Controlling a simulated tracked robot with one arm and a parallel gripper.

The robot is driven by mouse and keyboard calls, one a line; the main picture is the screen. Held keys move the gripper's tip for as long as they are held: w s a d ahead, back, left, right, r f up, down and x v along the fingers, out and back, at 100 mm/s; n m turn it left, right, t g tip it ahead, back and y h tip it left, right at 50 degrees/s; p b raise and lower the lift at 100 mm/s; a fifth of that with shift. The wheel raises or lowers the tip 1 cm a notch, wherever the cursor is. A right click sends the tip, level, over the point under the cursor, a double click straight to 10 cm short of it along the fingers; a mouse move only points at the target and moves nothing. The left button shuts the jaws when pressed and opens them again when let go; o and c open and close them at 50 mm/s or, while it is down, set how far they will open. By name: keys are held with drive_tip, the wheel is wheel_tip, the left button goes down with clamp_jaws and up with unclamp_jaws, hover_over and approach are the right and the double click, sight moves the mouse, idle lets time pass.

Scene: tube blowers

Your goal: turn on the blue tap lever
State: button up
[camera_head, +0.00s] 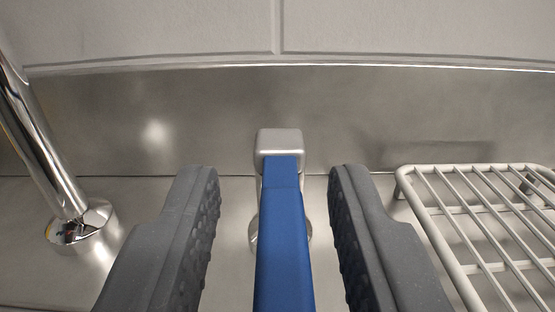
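The blue tap lever (283,240) runs up the middle of the view from the bottom edge to a silver tap head (280,143). A round metal base (254,236) shows partly behind the lever. My gripper (275,185) is open, with one dark grey finger on each side of the lever. There is a visible gap between the lever and each finger, so neither finger appears to touch it. The near end of the lever is cut off by the bottom of the picture.
A chrome pipe (45,145) with a round foot stands at the left. A pale wire rack (480,215) stands at the right, close to the right finger. A metal back panel (200,120) rises behind the tap, with white tiles (140,30) above.

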drive_tip(key=shift+w+d, duration=0.1)
drive_tip(key=shift+w, duration=0.55)
drive_tip(key=shift+f, duration=0.1)
clamp_jaws()
